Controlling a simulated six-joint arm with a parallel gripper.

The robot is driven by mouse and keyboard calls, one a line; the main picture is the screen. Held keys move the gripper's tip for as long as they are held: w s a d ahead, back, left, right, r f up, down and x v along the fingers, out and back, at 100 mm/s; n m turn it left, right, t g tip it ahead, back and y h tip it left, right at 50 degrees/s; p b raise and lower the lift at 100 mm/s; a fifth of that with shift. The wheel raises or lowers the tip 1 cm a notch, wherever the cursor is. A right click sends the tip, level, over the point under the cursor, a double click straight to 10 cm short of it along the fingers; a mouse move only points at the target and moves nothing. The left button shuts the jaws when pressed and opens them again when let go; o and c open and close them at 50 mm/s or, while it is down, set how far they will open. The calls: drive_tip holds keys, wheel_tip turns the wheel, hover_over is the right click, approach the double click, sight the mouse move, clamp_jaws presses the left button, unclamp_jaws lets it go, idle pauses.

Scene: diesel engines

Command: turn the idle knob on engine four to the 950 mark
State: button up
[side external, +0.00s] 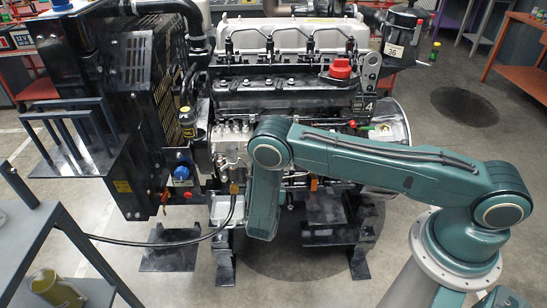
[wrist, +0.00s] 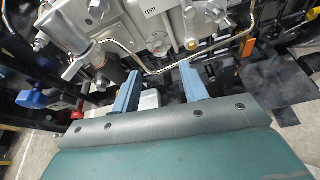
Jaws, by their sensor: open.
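Engine four (side external: 290,95) stands in the middle of the side view, with a "4" plate at its right. In the wrist view a grey metal housing (wrist: 125,22) carries an "rpm" marking at the top edge. Small metal fittings sit just below the marking; I cannot tell for sure which is the idle knob, and no 950 mark is readable. My gripper (wrist: 157,86) is open, its two blue-grey fingers apart and pointing at the housing below the marking. Nothing shows held between them. In the side view my arm hides the gripper and this part of the engine.
A thin bent metal pipe (wrist: 148,70) runs across just beyond my fingertips. A blue cap (wrist: 32,100) is at the left and an orange part (wrist: 250,48) at the right. A grey shelf (side external: 45,240) stands at the lower left, with a black hose running from it to the engine.

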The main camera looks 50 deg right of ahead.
drive_tip(key=v, duration=0.7)
drive_tip(key=w+d+r+m+t+y, duration=0.1)
drive_tip(key=w+d+r+m+t, duration=0.1)
drive_tip(key=w+d+r+m, duration=0.2)
drive_tip(key=w+d+r+m+t+y, duration=0.1)
drive_tip(key=w+d+r+m, duration=0.3)
drive_tip(key=r, duration=0.6)
drive_tip(key=shift+w+d+m+t, duration=0.4)
drive_tip(key=shift+w+d+t, duration=0.3)
drive_tip(key=shift+t, duration=0.2)
drive_tip(key=s+a+f+n+g+h, duration=0.1)
drive_tip(key=s+a+f+n+g, duration=0.1)
drive_tip(key=s+a+f+n, duration=0.4)
drive_tip(key=s+a+f+n+g, duration=0.15)
drive_tip(key=s+f, duration=0.25)
drive_tip(key=f, duration=0.5)
drive_tip(key=x, duration=1.3)
drive_tip(key=shift+w, duration=0.15)
drive_tip(key=shift+g, duration=0.25)
clamp_jaws()
